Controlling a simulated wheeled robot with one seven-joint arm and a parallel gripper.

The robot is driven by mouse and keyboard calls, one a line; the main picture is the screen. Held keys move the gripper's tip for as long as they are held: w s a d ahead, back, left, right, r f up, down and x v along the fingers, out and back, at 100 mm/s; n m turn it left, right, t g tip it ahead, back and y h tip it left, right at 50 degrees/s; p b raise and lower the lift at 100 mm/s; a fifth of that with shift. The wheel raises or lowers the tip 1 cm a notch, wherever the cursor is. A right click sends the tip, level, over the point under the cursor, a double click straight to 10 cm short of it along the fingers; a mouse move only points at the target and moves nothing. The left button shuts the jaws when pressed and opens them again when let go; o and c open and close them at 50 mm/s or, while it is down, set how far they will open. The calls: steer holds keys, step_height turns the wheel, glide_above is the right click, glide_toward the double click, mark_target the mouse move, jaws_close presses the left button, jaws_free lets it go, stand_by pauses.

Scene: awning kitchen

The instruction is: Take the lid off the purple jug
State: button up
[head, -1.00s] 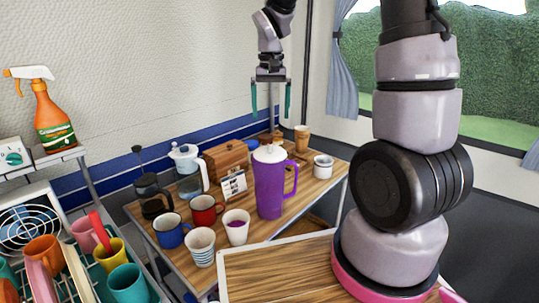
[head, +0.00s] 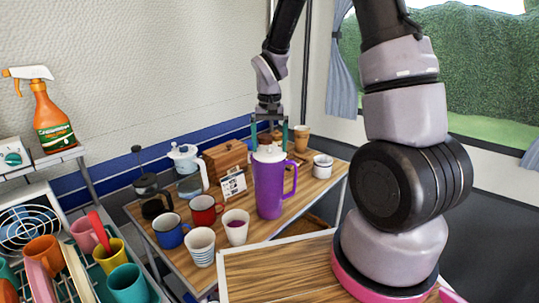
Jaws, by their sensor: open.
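The purple jug (head: 270,190) stands upright on the wooden table, with a handle on its right side. Its white lid (head: 269,154) sits on top. My gripper (head: 269,143) is open, pointing down, with its two teal fingers apart. In the picture the fingers reach down to just above and to either side of the lid. I cannot tell from this view whether they are right over the lid or behind it. Nothing shows between the fingers except background items and the lid's top.
Around the jug stand a red mug (head: 203,211), a blue mug (head: 170,232), a white cup (head: 236,227), a striped cup (head: 201,247), a wooden box (head: 226,159) and a small white mug (head: 322,167). A dish rack with cups is at lower left.

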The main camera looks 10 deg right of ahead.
steer(key=c, duration=1.2)
steer(key=shift+s, duration=0.1)
